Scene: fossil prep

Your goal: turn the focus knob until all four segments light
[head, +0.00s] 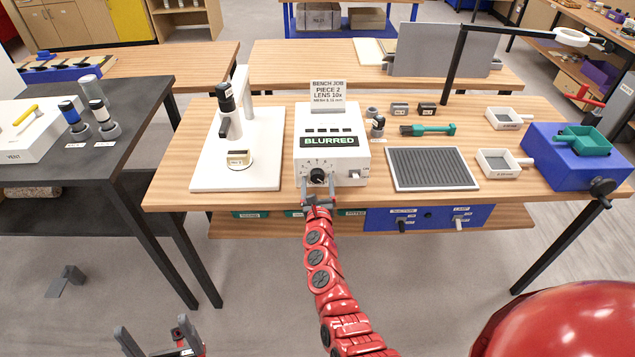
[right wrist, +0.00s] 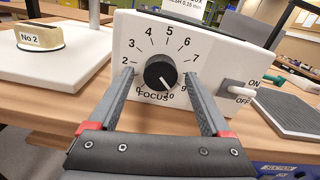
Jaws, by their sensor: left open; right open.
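The white focus box (head: 343,179) stands on the wooden bench, and its display (head: 328,141) reads BLURRED. The small segments (head: 329,130) above the display look dark. The black focus knob (right wrist: 160,72) is on the front face, inside a dial numbered 0 to 10; its white mark points down and slightly right, near 10. It also shows in the head view (head: 317,176). My right gripper (right wrist: 145,78) is open in front of the box, with one finger on each side of the knob and gaps between. My left gripper (head: 155,338) is open and empty, low over the floor, away from the bench.
An ON/OFF switch (right wrist: 240,89) sits right of the knob. A microscope stand (head: 230,115) with a No 2 sample block (head: 239,159) is to the left. A grey ribbed mat (head: 432,168), a green tool (head: 428,130) and white trays (head: 503,162) lie to the right.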

